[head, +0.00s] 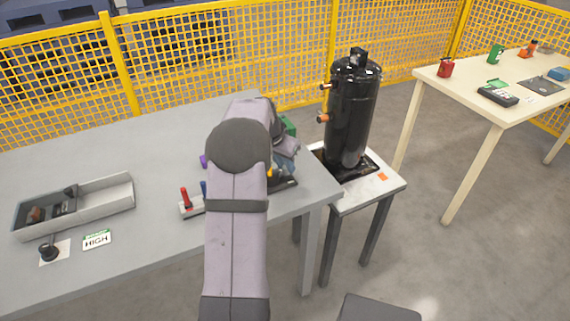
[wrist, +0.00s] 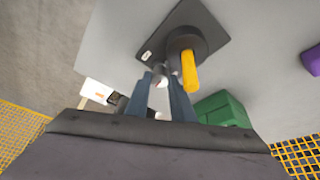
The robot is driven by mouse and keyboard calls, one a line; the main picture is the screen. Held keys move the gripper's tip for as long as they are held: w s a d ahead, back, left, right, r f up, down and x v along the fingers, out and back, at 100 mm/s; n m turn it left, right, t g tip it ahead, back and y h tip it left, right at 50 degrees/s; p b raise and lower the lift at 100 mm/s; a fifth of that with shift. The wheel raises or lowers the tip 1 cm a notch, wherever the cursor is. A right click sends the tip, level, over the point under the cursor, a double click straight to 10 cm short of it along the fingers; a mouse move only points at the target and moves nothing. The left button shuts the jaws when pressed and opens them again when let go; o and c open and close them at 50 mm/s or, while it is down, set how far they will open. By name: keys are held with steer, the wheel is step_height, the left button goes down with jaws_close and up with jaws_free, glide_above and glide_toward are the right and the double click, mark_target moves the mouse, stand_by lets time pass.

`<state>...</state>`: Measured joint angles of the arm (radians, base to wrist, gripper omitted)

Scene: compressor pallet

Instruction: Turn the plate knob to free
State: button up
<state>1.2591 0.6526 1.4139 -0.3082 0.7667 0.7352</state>
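In the wrist view a dark plate (wrist: 205,20) lies on the grey table, with a round dark knob (wrist: 186,42) on it. A yellow bar (wrist: 190,72) sticks out from the knob. A small pale label is on the plate. My gripper (wrist: 162,82) is open; its two blue-grey fingers are apart, with their tips close beside the knob and the yellow bar to their right. I cannot tell whether they touch it. In the head view my arm hides most of the gripper and knob; the edge of the dark plate (head: 287,183) shows.
A green block (wrist: 222,108) stands close to the right of the fingers in the wrist view. In the head view a block with a red lever (head: 185,198) is left of my arm. A grey tray (head: 105,200) is farther left. A black compressor (head: 353,110) stands right, on a stand.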

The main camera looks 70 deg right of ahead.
steer(key=o, duration=0.4)
steer(key=shift+r, duration=0.1)
steer(key=v, duration=0.7)
steer(key=shift+b, duration=0.45)
steer(key=shift+a+r, duration=0.1)
